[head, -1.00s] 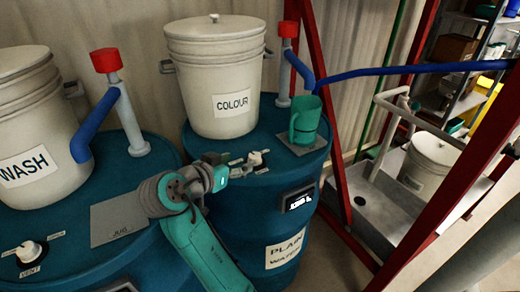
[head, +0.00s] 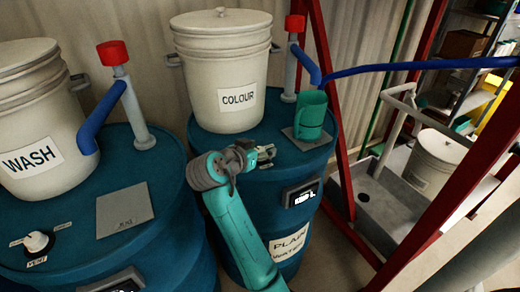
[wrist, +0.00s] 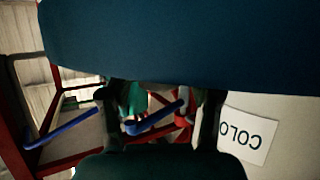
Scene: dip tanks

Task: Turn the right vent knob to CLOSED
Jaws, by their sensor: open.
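My gripper (head: 269,154) is open over the front of the right blue drum (head: 262,195), below the COLOUR bucket. The right vent knob cannot be made out; my gripper and wrist cover the part of the drum top where a pale knob showed earlier. Its setting cannot be read. In the wrist view, which is upside down, the two dark fingers (wrist: 160,118) stand apart with no knob visible between them. The drum (wrist: 180,40) fills the top of that view. The left drum's white vent knob (head: 37,241) is on a black plate marked VENT.
The COLOUR bucket (head: 228,75) and a green jug (head: 310,115) on a grey pad stand behind my gripper. A blue pipe (head: 400,68) runs right past a red frame (head: 333,110). The WASH bucket (head: 38,125) and an empty grey pad (head: 124,210) are left.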

